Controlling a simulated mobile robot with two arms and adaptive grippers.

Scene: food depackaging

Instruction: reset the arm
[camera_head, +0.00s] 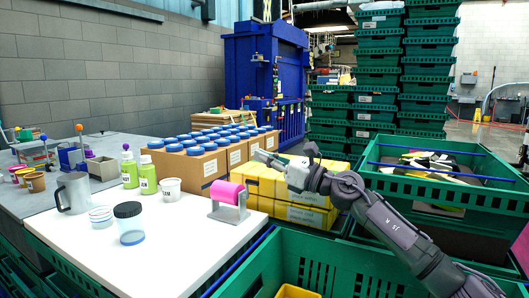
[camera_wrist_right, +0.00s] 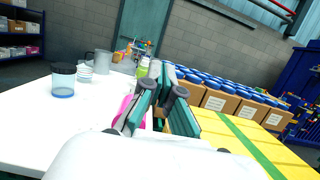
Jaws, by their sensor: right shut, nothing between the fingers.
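My right arm comes in from the lower right in the head view. Its gripper (camera_head: 268,158) is held in the air above the yellow boxes (camera_head: 290,186), to the right of the white table (camera_head: 150,240). In the right wrist view the gripper (camera_wrist_right: 163,72) has its fingers together with nothing held. The fingers partly hide a pink roll (camera_wrist_right: 121,108) on the table behind them. My left gripper is in neither view.
The table holds a pink roll dispenser (camera_head: 229,198), a black-lidded jar (camera_head: 130,223), a grey pitcher (camera_head: 73,192) and green bottles (camera_head: 148,175). Boxes of blue-capped jars (camera_head: 205,163) stand behind. A green crate (camera_head: 452,191) is right; another (camera_head: 330,262) is in front.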

